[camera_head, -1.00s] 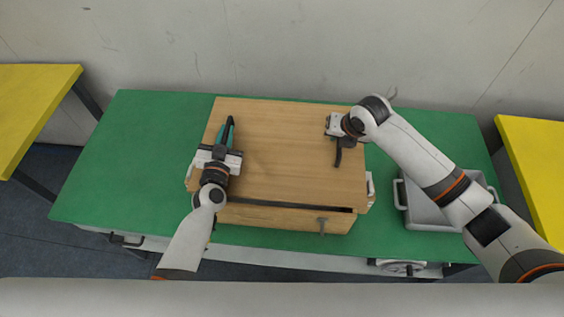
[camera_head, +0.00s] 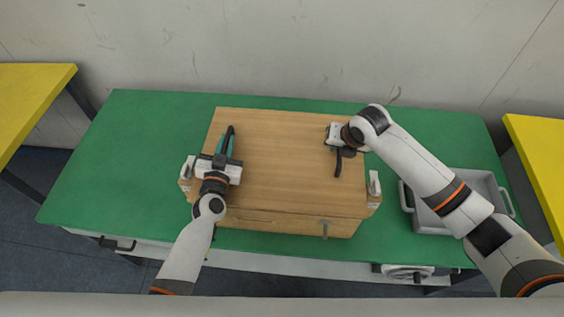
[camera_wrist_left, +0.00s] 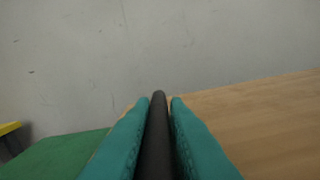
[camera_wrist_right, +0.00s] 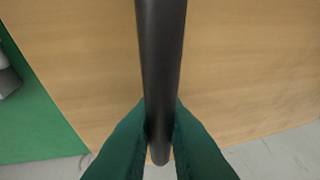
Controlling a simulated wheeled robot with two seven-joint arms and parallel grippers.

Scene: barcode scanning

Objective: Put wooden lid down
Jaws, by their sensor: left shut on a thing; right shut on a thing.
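The wooden lid (camera_head: 285,160) lies over the wooden box (camera_head: 290,223) on the green table, and hardly any gap shows along the front edge. My left gripper (camera_head: 227,146) is shut on the dark left handle of the lid (camera_wrist_left: 157,140). My right gripper (camera_head: 338,150) is shut on the dark right handle (camera_head: 338,163), which also shows as a black bar in the right wrist view (camera_wrist_right: 162,70). The inside of the box is hidden under the lid.
Light latches stand at the box's left side (camera_head: 186,172) and right side (camera_head: 374,187). A metal latch (camera_head: 325,228) is on its front. A grey tray (camera_head: 484,187) stands at the right on the green table (camera_head: 110,165). Yellow tables flank it.

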